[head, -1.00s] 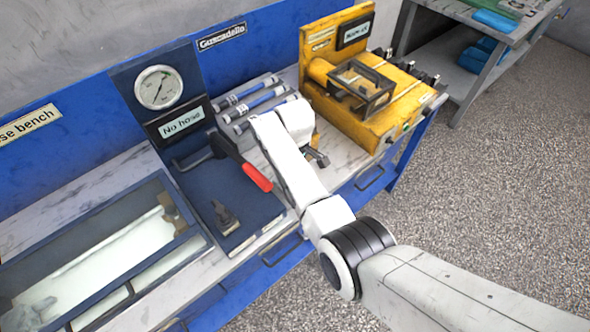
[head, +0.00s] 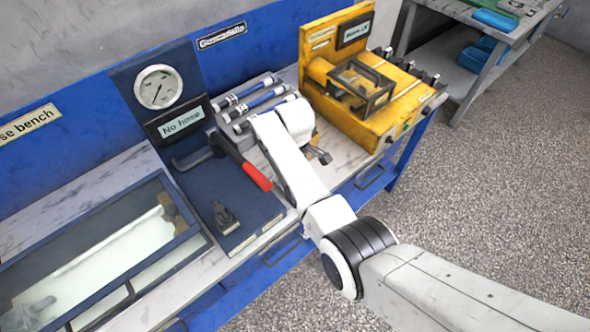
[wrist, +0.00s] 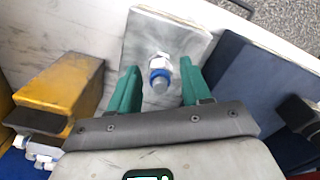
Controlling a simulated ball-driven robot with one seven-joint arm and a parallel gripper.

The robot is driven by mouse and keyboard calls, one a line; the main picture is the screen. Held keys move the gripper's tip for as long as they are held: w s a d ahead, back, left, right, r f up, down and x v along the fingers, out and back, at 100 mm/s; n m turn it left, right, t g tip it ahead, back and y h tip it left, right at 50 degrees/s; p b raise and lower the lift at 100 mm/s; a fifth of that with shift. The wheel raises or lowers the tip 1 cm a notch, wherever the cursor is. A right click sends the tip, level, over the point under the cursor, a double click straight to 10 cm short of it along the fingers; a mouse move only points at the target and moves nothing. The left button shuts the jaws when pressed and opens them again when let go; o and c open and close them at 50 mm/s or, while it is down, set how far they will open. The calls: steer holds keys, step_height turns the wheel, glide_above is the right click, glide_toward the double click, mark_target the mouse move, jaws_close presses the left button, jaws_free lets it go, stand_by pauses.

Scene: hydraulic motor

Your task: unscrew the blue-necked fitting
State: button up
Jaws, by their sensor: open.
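The blue-necked fitting (wrist: 159,74) shows in the wrist view, with a silver hex part, a blue ring and a grey end. It sits on a pale grey block (wrist: 185,36). My gripper (wrist: 160,67) is open, with one green finger on each side of the fitting and a visible gap to both. I cannot tell how far the fingertips are from it in depth. In the head view my gripper (head: 319,155) is at the bench between the blue and yellow stations, mostly hidden by my arm, and the fitting cannot be made out.
A dark blue station with a gauge (head: 158,87) and a red-handled lever (head: 256,177) stands left of my arm. A yellow machine (head: 352,110) stands to the right; a yellow part (wrist: 62,85) shows in the wrist view. A glass-topped tray (head: 100,262) lies far left.

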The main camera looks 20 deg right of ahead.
steer(key=m, duration=0.8)
steer(key=shift+m, duration=1.2)
steer(key=m, duration=0.4)
steer(key=shift+m, duration=0.4)
steer(key=m, duration=0.3)
steer(key=shift+m, duration=1.2)
